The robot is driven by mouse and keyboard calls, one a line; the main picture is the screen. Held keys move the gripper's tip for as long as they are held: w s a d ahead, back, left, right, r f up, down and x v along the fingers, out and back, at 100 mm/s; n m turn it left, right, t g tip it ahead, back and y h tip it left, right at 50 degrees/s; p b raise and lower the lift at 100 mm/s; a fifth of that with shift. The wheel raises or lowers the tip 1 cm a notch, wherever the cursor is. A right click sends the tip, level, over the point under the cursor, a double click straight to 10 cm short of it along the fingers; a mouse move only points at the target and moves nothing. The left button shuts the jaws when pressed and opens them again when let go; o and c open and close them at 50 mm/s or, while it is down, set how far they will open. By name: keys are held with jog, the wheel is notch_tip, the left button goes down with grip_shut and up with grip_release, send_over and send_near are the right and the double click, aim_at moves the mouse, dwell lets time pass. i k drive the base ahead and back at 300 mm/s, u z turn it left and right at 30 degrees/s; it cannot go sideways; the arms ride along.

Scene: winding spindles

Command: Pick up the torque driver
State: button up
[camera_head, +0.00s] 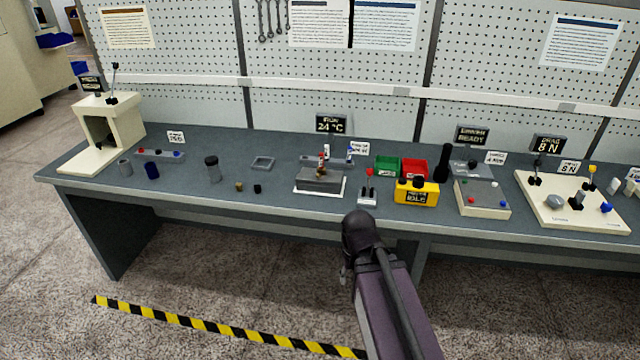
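A tall dark upright cylinder (443,163) stands on the bench beside a small grey unit, near a display (472,135) that seems to read "DRIVER READY". It looks most like the torque driver, but it is small and I cannot be sure. My arm reaches up from the bottom of the picture, and its dark rounded joint is in front of the bench's front edge, below and left of the cylinder. I cannot make out my gripper's fingers; a small grey part shows left of my arm. Nothing of mine touches the cylinder.
The long grey bench (120,175) backs onto a pegboard wall. Left of the cylinder are a red bin (414,168), a green bin (386,166) and a yellow box (416,193). A beige panel (482,198) lies to its right. Striped tape (220,330) marks the floor.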

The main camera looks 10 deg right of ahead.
aim_at(445, 155)
jog(key=z, duration=0.35)
jog(key=k, duration=0.1)
jog(key=u, duration=0.65)
jog(key=i, duration=0.95)
jog(key=z, duration=0.5)
